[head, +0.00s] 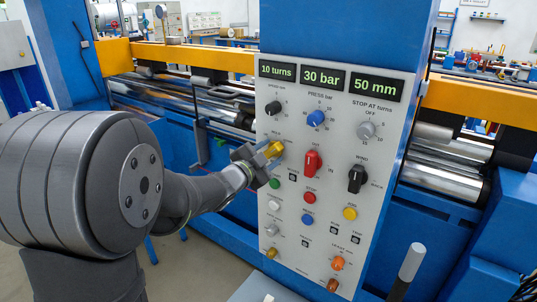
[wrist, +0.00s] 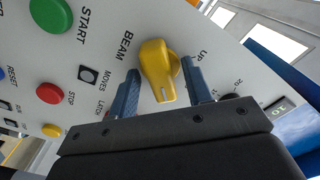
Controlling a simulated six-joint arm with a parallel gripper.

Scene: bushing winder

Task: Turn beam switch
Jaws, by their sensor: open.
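The beam switch is a yellow rotary knob (wrist: 158,70) on the grey control panel, beside the label BEAM in the wrist view. In the head view the yellow knob (head: 273,150) is at the panel's left edge, partly covered by my gripper (head: 258,165). In the wrist view my gripper (wrist: 160,88) is open, with one blue finger on each side of the knob's handle. A gap shows between the handle and each finger; whether the tips touch the knob's round base, I cannot tell.
The control panel (head: 337,230) carries a red knob (head: 312,164), a black knob (head: 357,179) and several push buttons close by. A green START button (wrist: 50,14) is near my gripper. A grey-tipped lever (head: 411,262) stands right of the panel. Blue machine frame surrounds it.

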